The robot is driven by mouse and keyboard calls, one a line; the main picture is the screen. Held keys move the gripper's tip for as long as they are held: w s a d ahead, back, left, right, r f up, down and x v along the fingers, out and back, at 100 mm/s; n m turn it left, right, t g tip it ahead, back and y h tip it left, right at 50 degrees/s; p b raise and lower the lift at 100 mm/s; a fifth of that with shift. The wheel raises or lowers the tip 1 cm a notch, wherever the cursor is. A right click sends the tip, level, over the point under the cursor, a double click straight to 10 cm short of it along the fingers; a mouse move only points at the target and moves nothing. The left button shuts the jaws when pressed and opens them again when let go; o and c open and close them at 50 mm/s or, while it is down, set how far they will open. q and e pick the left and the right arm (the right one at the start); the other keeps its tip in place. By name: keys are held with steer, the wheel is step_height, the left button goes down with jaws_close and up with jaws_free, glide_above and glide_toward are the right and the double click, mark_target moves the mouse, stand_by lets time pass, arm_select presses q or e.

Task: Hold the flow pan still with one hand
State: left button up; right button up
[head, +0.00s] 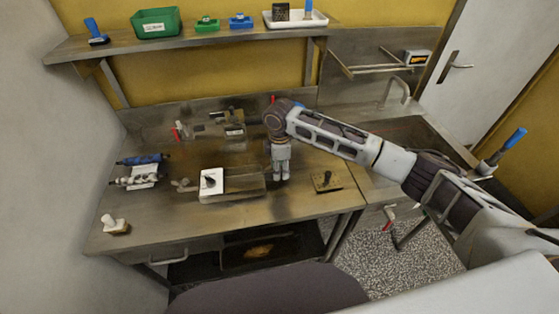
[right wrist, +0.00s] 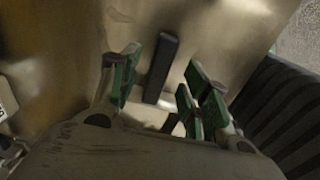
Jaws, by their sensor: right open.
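The flow pan appears to be the shallow metal pan (head: 243,184) lying on the steel worktop, with a white block or card carrying a dark knob (head: 211,181) at its left part. My right gripper (head: 281,178) points down at the pan's right end. In the right wrist view its green-padded fingers (right wrist: 160,92) are spread apart. A dark bar (right wrist: 161,68) shows between and beyond them, apart from both pads; I cannot tell whether it is the pan's grip. No contact with the pan is visible. My left gripper is not in view.
A brass-coloured plate with a dark handle (head: 326,181) lies right of the gripper. A metal part with blue rollers (head: 139,174) and a white-knobbed tool (head: 115,224) are at left. A machine frame (head: 215,126) stands behind, and the sink (head: 420,135) at right. The front worktop is clear.

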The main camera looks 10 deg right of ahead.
steer(key=shift+f, duration=1.7)
steer(key=shift+c, duration=0.3)
jaws_close()
